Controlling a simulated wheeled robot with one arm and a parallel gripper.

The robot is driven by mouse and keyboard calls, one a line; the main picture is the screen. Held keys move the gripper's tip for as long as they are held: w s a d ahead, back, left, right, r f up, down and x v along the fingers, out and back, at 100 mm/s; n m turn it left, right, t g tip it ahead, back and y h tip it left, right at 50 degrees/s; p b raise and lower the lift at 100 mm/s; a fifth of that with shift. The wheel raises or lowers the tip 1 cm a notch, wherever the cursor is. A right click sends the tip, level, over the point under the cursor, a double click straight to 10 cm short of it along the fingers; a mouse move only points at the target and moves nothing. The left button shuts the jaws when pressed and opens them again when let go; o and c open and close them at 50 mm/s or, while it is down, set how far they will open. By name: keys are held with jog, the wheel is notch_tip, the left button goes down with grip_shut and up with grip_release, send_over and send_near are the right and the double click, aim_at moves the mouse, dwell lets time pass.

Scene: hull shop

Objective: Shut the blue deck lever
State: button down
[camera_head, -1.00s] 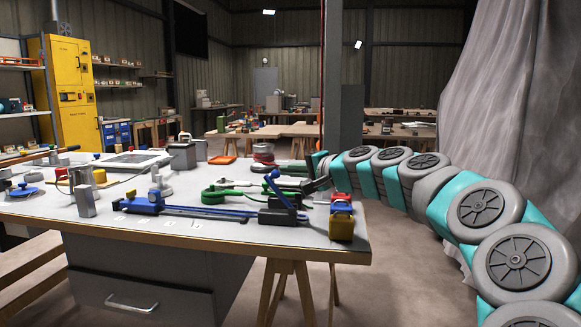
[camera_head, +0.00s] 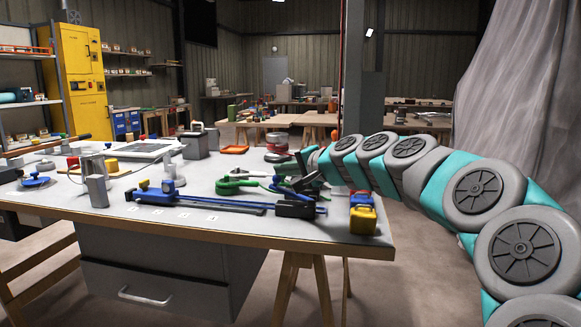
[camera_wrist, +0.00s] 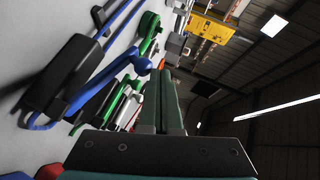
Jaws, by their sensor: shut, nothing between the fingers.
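The blue deck lever (camera_head: 297,192) is hinged at a black block (camera_head: 295,210) near the right end of the bench. My gripper (camera_head: 297,183) is shut and empty, just above the lever in the head view; the wrist view shows the fingers (camera_wrist: 164,75) together. I cannot tell whether they touch the lever.
A long blue rod (camera_head: 215,201) runs left from the black block to a blue clamp. A green-handled tool (camera_head: 236,186) lies behind. A yellow and blue block (camera_head: 363,214) stands at the bench's right corner. Cups and a metal post (camera_head: 97,191) stand at the left.

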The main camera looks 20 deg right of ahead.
jog(key=shift+w+a+f+b, duration=0.2)
jog(key=shift+w+a+f, duration=0.05)
jog(key=shift+a+f, duration=0.25)
jog(key=shift+w+a+f+b, duration=0.15)
jog(key=shift+w+a+f, duration=0.15)
jog(key=shift+f, duration=0.25)
